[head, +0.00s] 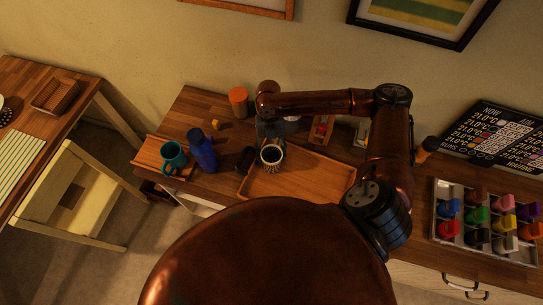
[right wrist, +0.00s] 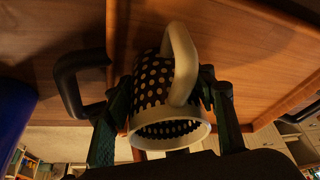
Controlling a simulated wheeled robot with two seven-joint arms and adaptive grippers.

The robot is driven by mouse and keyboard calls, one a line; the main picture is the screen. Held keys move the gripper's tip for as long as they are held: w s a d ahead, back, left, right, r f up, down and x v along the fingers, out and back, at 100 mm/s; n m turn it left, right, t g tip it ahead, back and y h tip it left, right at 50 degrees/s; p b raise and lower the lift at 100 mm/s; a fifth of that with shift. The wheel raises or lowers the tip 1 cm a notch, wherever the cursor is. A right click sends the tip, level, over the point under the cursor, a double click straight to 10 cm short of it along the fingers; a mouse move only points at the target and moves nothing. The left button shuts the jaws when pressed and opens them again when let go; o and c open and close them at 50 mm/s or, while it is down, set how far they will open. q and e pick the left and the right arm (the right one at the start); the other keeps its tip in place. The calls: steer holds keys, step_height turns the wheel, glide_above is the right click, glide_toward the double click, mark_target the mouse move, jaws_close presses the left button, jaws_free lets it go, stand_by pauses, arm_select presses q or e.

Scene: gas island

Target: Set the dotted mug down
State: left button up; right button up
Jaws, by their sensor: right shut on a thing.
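The dotted mug (head: 271,156), white-rimmed with pale dots on a dark body, is at the left end of the wooden tray (head: 300,182) in the head view. In the right wrist view the dotted mug (right wrist: 155,90) sits between the two fingers, its cream handle at the top. My right gripper (right wrist: 165,105) is shut on it; in the head view the gripper (head: 270,138) is partly hidden by its own arm. I cannot tell whether the mug's base touches a surface. My left gripper is not in view.
A black object (head: 245,158) with a handle is close left of the mug. The blue bottle (head: 203,150) and teal mug (head: 173,155) stand further left. An orange jar (head: 238,100) is behind. The tray's right part is bare.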

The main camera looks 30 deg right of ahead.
steer(key=shift+s, duration=0.3)
steer(key=o, duration=1)
steer(key=shift+o, duration=0.7)
steer(key=shift+r, duration=0.15)
steer(key=v, duration=0.4)
steer(key=shift+w, duration=0.15)
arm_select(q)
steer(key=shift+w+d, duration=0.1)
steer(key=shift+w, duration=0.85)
arm_select(e)
steer(key=v, duration=0.8)
